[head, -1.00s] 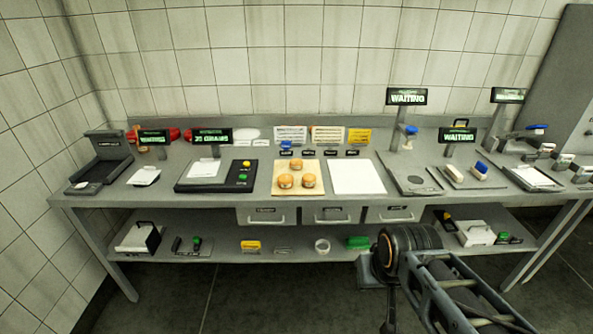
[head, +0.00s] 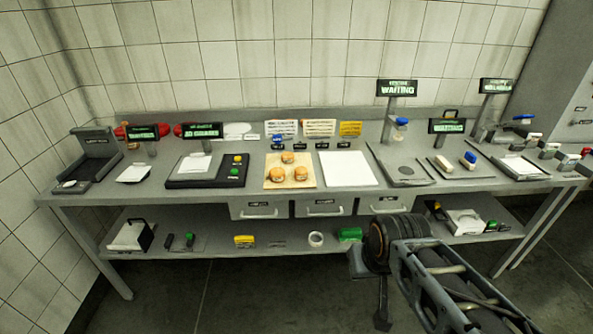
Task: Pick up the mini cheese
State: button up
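Three small orange mini cheeses sit close together on a light wooden board (head: 272,184) on the long grey bench. One mini cheese (head: 288,158) is at the back, one (head: 276,174) at the front left and one (head: 301,173) at the front right. My arm shows at the lower right, in front of the bench and apart from the cheeses. My gripper's fingers cannot be made out in the head view.
A white sheet (head: 348,169) lies right of the board. A black scale (head: 208,171) with a lit sign is to its left. Drawers (head: 324,207) hang below the bench top, above a lower shelf (head: 275,240) with small items. Signs on posts, such as the waiting sign (head: 397,88), stand at the right.

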aim_at(287, 157)
jog(key=k, duration=0.55)
jog(key=u, duration=0.65)
jog(key=i, duration=0.5)
jog(key=u, duration=0.65)
jog(key=i, duration=1)
jog(key=z, duration=0.75)
jog(key=i, duration=0.85)
jog(key=z, duration=0.75)
